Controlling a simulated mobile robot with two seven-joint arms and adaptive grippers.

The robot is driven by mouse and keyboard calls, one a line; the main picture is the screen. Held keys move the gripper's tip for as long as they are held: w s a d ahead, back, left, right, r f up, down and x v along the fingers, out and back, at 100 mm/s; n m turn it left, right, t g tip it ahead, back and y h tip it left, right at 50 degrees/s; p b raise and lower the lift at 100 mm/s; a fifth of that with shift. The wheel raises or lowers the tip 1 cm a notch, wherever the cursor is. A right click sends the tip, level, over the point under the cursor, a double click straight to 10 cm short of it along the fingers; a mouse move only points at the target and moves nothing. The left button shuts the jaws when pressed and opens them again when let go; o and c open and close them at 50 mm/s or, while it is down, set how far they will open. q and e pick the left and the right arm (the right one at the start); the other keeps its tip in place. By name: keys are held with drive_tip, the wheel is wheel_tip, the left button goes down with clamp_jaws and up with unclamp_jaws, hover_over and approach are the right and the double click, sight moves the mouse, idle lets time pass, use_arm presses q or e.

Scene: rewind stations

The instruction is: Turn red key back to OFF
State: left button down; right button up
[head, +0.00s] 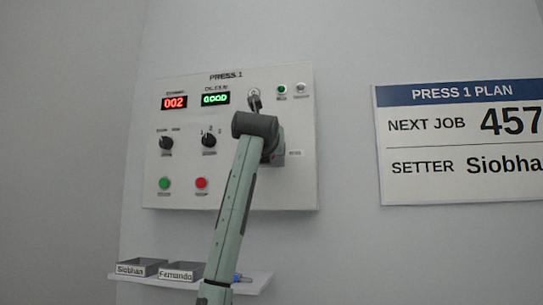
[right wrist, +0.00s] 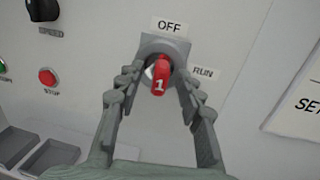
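The red key (right wrist: 160,76), marked 1, sits in a round lock on a grey plate (right wrist: 178,47) in the right wrist view. The OFF label (right wrist: 169,26) is above the lock and the RUN label (right wrist: 203,72) is to its right. The key's head looks close to upright in this view. My right gripper (right wrist: 158,88) is open, with one finger on each side of the key and a visible gap on both sides. In the head view my right arm's wrist hides the key and most of the lock. My left gripper is in neither view.
The PRESS 1 panel (head: 230,190) carries lit displays, black knobs (head: 209,140), a green button (head: 164,183) and a red stop button (head: 201,183). A plan sign (head: 460,140) hangs to the right.

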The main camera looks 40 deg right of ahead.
drive_tip(key=v, duration=1.2)
